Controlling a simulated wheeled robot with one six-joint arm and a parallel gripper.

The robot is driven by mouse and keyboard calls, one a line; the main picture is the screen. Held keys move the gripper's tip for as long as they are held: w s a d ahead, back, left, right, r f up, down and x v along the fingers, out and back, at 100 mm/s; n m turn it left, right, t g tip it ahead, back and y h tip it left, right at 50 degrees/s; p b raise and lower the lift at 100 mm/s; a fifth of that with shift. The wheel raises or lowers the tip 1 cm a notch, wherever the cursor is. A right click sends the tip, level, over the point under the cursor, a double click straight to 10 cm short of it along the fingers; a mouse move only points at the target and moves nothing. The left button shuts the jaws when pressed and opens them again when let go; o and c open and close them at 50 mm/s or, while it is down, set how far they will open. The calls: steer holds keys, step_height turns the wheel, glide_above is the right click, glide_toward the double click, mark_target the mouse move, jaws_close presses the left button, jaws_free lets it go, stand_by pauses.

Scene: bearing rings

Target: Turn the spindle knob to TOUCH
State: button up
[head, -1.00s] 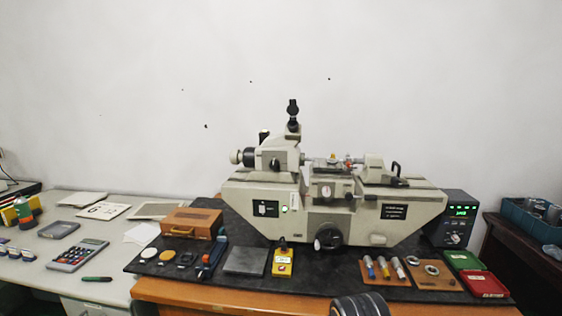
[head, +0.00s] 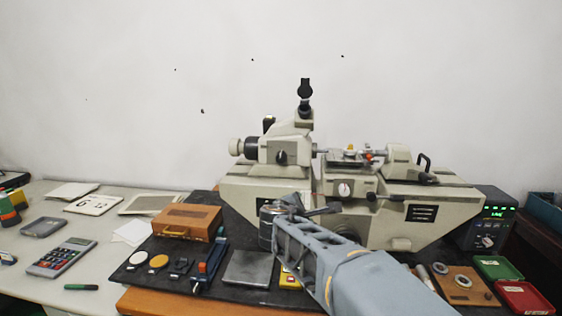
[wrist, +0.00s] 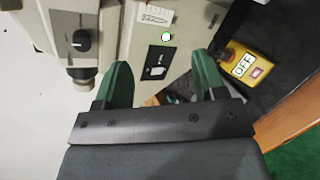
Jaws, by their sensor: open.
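The black spindle knob (head: 282,157) sits on the front of the cream machine's headstock in the head view. It also shows at the upper left in the wrist view (wrist: 81,40), with a pale pointer mark. Its lettering is too small to read. My gripper (wrist: 162,68) is open and empty, with two green fingers apart. The knob lies beyond and left of the fingers in the wrist view, not between them. In the head view my arm reaches in front of the machine, below the knob, and the fingers are hard to make out.
A yellow switch box (wrist: 245,65) marked OFF stands right of my fingers. A wooden box (head: 187,221) and a grey plate (head: 247,268) lie on the black mat, left of my arm.

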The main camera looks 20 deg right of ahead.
mark_target(281, 159)
steer(key=w+a+r+n+t, duration=0.3)
steer(key=w+r+n+t, duration=0.3)
steer(key=w+n, duration=0.5)
steer(key=shift+n+y, duration=0.4)
steer(key=shift+n, duration=0.2)
steer(key=p+x, duration=0.1)
steer(key=x, duration=0.2)
steer(key=p+x, duration=0.1)
steer(key=x, duration=0.3)
steer(key=p+x, duration=0.1)
steer(key=x, duration=0.3)
steer(key=shift+s+d+r, duration=0.1)
steer(key=shift+s+d, duration=0.1)
steer(key=shift+d, duration=0.15)
steer(key=shift+w+d, duration=0.35)
steer(key=shift+w, duration=0.3)
steer(key=shift+c, duration=0.2)
steer(key=c, duration=0.9)
